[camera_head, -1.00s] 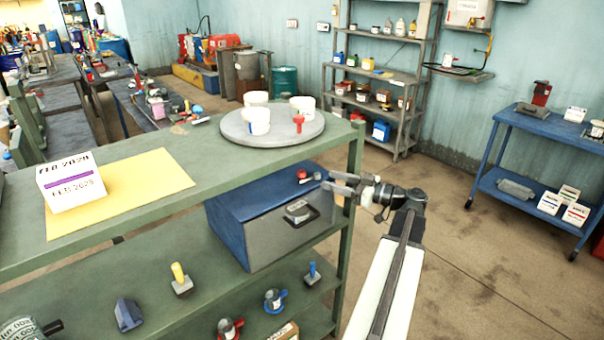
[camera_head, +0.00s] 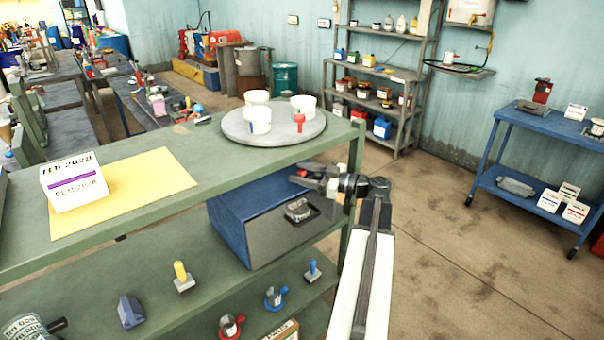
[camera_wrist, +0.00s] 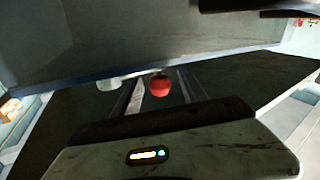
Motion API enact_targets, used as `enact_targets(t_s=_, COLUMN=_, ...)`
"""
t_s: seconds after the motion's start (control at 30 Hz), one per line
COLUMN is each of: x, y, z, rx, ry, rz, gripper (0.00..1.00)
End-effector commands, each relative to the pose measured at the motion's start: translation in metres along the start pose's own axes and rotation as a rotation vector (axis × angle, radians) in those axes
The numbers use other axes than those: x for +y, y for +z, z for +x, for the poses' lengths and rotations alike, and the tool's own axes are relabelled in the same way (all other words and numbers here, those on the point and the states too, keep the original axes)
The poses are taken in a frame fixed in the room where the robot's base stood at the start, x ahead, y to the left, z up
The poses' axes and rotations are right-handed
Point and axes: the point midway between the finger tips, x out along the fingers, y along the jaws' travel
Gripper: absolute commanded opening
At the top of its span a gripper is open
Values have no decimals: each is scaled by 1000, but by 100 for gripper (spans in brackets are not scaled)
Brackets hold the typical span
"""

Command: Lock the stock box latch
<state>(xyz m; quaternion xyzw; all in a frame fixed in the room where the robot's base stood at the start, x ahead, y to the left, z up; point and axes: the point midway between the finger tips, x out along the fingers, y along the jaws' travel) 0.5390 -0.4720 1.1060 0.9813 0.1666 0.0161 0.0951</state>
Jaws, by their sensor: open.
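The stock box (camera_head: 240,222) is a blue box with a dark grey sloping front, on the shelf below the green top. A metal fitting (camera_head: 298,210) sits on that front. A red round knob (camera_wrist: 160,87), seemingly the latch's handle, shows in the wrist view between the two finger bars, near the box's blue edge. My gripper (camera_head: 303,177) is open at the box's upper right corner, its fingers around or just short of the knob. Contact cannot be told. The fingers largely hide the knob in the head view.
The green shelf's top (camera_head: 140,214) lies above the box, and its right post (camera_head: 352,165) stands close to my wrist. A grey turntable (camera_head: 262,140) carries white pots. Several small tools stand on the lower shelf.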

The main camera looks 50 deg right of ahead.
Motion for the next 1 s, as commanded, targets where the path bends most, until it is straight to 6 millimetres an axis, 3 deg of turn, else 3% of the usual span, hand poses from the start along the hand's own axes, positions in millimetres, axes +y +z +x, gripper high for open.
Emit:
enact_targets(t_s=0.1, x=0, y=0, z=0, rx=0, ry=0, rz=0, gripper=50)
enact_targets(t_s=0.3, x=0, y=0, z=0, rx=0, ry=0, rz=0, gripper=0)
enact_targets(t_s=1.0, x=-1, y=0, z=0, rx=0, ry=-1, rz=0, gripper=0)
